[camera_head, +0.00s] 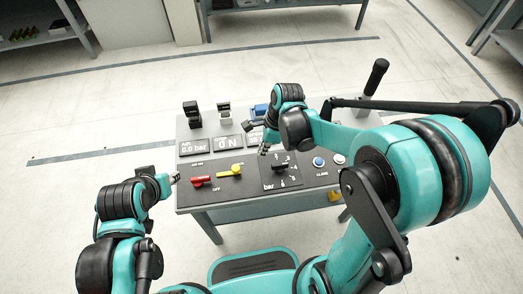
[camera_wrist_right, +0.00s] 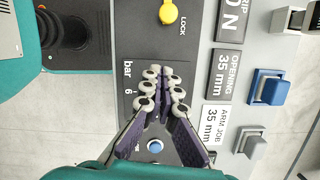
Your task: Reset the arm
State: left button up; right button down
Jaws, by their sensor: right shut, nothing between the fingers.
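My right gripper (camera_head: 264,151) is over the upper middle of the control panel, near the black bar dial (camera_head: 283,168). In the right wrist view the gripper (camera_wrist_right: 161,82) is shut, with its fingertips together and nothing between them; it hides most of the dial. My right arm arches in from the right. My left gripper (camera_head: 175,179) is at the panel's left edge, small and partly hidden by its own wrist. I cannot tell whether its fingers are open, or whether it touches the panel.
The panel table (camera_head: 205,215) carries a red lever (camera_head: 201,181), a yellow lever (camera_head: 230,171), a blue button (camera_head: 318,161) and a white button (camera_head: 340,158). A tall black-handled lever (camera_head: 375,78) stands at the back right. Blocky switches (camera_head: 192,112) line the back edge. Open floor surrounds the table.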

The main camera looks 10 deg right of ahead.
dwell(0.4)
jog(key=s+d+r+n+t+h, duration=0.2)
jog(key=s+d+r+n+t, duration=0.4)
jog(key=n, duration=1.4)
jog(key=s+d+r, duration=0.2)
jog(key=s+r, duration=0.2)
jog(key=shift+h, duration=0.4)
jog(key=shift+r, duration=0.1)
